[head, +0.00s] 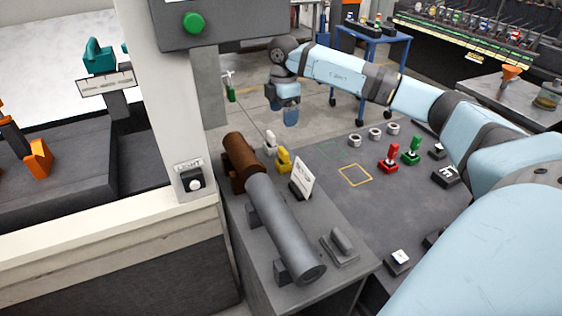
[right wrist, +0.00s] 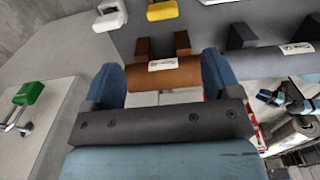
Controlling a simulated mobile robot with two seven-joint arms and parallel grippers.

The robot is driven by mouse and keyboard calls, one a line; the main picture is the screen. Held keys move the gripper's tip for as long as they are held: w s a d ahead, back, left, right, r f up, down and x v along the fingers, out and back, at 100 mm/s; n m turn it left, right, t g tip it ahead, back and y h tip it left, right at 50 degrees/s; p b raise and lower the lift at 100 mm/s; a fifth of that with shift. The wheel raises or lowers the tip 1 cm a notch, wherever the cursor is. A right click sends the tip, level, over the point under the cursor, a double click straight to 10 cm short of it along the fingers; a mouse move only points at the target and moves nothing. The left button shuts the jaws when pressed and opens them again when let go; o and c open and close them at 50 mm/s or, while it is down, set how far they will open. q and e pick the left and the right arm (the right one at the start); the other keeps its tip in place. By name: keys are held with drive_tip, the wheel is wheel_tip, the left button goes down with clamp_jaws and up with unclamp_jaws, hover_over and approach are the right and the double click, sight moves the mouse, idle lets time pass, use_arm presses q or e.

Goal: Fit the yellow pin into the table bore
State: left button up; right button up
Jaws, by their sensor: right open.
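The yellow pin (head: 284,160) stands on the table beside the brown barrel (head: 240,158), next to a white pin (head: 270,143). In the right wrist view the yellow pin (right wrist: 162,10) is cut by the top edge. Three pale rings (head: 375,134) sit on the dark table top (head: 325,155); I cannot tell whether one is the bore. My right gripper (head: 291,116) is open and empty, behind and above the yellow pin in the head view. In the right wrist view the brown barrel (right wrist: 163,75) shows between its blue fingers, apparently beyond them. My left gripper is out of view.
A grey barrel (head: 283,230) lies in line with the brown one. A white sign (head: 302,178) stands close to the yellow pin. Red (head: 389,157) and green (head: 412,151) pins stand farther right. A yellow outlined square (head: 355,175) lies bare. A pale post (head: 170,100) rises left.

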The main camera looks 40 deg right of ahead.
sight(284, 150)
drive_tip(key=f, duration=0.9)
drive_tip(key=shift+w+f, duration=0.2)
drive_tip(key=shift+f, duration=0.2)
drive_tip(key=f, duration=0.4)
drive_tip(key=shift+s, duration=0.35)
drive_tip(key=shift+f, duration=0.6)
drive_tip(key=c, duration=1)
drive_tip(key=shift+r, duration=0.1)
